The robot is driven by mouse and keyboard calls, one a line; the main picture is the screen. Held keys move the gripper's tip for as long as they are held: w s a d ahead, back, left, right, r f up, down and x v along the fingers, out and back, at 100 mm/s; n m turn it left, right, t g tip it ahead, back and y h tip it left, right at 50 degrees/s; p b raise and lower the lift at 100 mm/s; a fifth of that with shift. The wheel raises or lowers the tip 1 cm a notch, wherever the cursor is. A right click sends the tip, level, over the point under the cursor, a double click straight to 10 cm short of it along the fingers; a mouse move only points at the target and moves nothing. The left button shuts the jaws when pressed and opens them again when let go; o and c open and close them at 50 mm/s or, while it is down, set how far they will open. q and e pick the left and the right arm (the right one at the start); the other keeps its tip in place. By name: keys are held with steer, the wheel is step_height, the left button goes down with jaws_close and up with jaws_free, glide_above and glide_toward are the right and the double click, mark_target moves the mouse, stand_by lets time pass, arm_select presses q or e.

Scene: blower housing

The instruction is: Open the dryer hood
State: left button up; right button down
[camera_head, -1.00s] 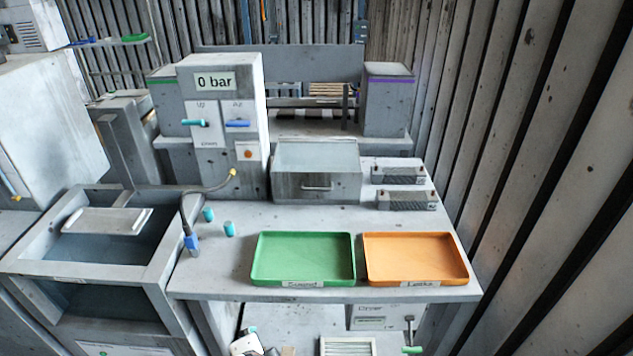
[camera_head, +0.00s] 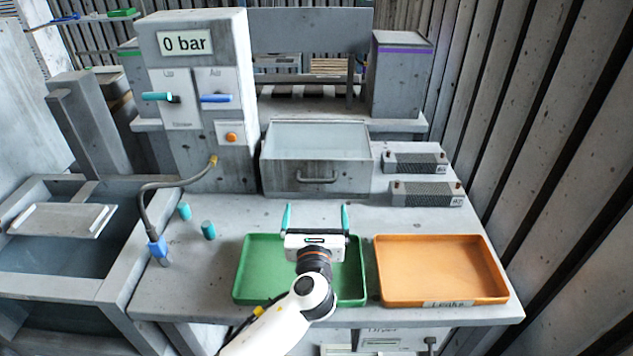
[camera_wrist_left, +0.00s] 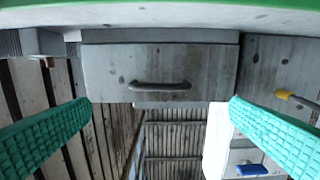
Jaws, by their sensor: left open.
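The grey hood (camera_head: 317,176), a box with a pale sloped top and a dark bar handle (camera_head: 317,180) on its front, stands at the back middle of the bench and looks shut. My left gripper (camera_head: 316,208) is open and empty above the green tray, its teal fingers pointing at the hood, short of the handle. In the left wrist view the hood front (camera_wrist_left: 205,70) appears upside down, with its handle (camera_wrist_left: 160,86) roughly centred between the spread fingers (camera_wrist_left: 160,110). My right gripper is not in view.
A green tray (camera_head: 240,285) lies under my left arm, an orange tray (camera_head: 440,270) to its right. Two ribbed grey blocks (camera_head: 427,193) sit right of the hood. Left are a "0 bar" panel (camera_head: 185,43), a hose (camera_head: 150,190), two teal pegs (camera_head: 208,230) and a water tank (camera_head: 120,275).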

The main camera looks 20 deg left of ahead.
mark_target(316, 181)
arm_select(q)
steer(key=shift+w+a+r, duration=0.15)
steer(key=shift+w+r, duration=0.15)
steer(key=shift+w, duration=0.3)
steer(key=x, duration=0.3)
steer(key=shift+w, duration=0.1)
steer(key=x, duration=0.6)
steer(key=shift+w+a+f, duration=0.1)
steer(key=shift+w+f, duration=0.1)
steer(key=shift+w, duration=0.05)
steer(key=shift+w+a, duration=0.1)
steer(key=shift+w, duration=0.2)
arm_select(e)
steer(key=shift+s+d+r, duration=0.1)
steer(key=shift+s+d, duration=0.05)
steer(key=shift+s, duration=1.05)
